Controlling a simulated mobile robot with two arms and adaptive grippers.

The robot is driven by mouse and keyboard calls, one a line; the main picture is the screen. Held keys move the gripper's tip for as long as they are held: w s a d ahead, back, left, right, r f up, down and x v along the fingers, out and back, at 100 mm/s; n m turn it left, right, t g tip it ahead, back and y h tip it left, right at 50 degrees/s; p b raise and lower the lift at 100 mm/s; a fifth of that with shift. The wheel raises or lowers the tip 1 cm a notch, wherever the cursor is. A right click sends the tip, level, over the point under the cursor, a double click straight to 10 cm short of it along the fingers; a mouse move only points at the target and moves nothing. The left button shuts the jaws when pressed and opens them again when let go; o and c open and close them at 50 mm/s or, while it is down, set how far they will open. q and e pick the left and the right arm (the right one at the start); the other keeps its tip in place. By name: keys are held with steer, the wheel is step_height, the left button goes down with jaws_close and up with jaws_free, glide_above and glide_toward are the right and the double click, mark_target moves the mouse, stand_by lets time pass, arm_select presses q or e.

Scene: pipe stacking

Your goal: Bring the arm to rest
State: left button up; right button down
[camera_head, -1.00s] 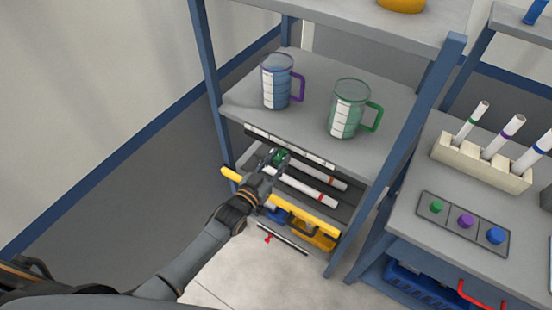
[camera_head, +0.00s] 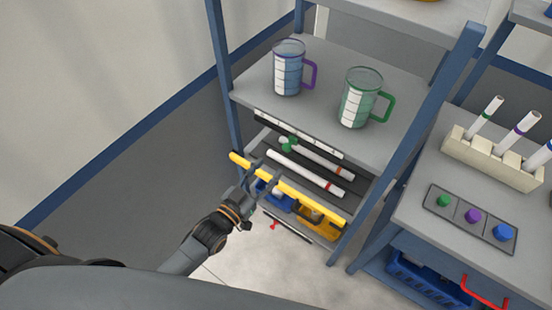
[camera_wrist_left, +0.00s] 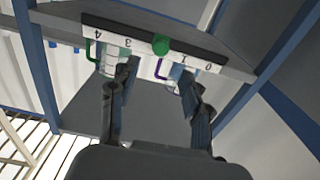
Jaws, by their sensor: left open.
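My left gripper (camera_head: 258,174) is open and empty, in front of the lower part of the shelf unit, near a yellow bar (camera_head: 310,200). In the left wrist view its two fingers (camera_wrist_left: 157,78) are spread apart with nothing between them. Two white pipes (camera_head: 305,172) with red or orange marks lie on the dark rack behind the bar. A green piece (camera_head: 289,144) sits by the upper pipe's left end. A green knob (camera_wrist_left: 161,44) on a numbered strip (camera_wrist_left: 205,67) shows ahead of the fingers in the wrist view. My right gripper is not in view.
A purple-handled mug (camera_head: 288,70) and a green-handled mug (camera_head: 360,100) stand on the shelf above. Blue and yellow bins (camera_head: 318,222) are below the bar. A holder with several tubes (camera_head: 490,160) and a button panel (camera_head: 470,215) are on the right bench. The left floor is clear.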

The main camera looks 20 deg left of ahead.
arm_select(q)
steer(key=shift+v, duration=0.8)
steer(key=shift+f, duration=0.1)
steer(key=s+a+f+g+y+b, duration=0.1)
steer(key=s+a+f+g+y, duration=0.2)
steer(key=f, duration=0.8)
steer(key=s+a+f+n+g+b, duration=0.1)
steer(key=s+f+g, duration=0.2)
steer(key=s+f, duration=0.5)
steer(key=s+a+f+g+y+b, duration=0.1)
steer(key=s+a+f+g+y, duration=0.1)
steer(key=f, duration=1.1)
steer(key=s+a+f+g, duration=0.1)
steer(key=s+f+g, duration=0.3)
steer(key=s+f, duration=0.3)
steer(key=s+a+f+g+y+b, duration=0.1)
steer(key=s+f+g, duration=0.3)
steer(key=s, duration=1.4)
step_height(320, 180, down, 3)
steer(key=shift+f+n, duration=0.1)
steer(key=shift+n, duration=0.2)
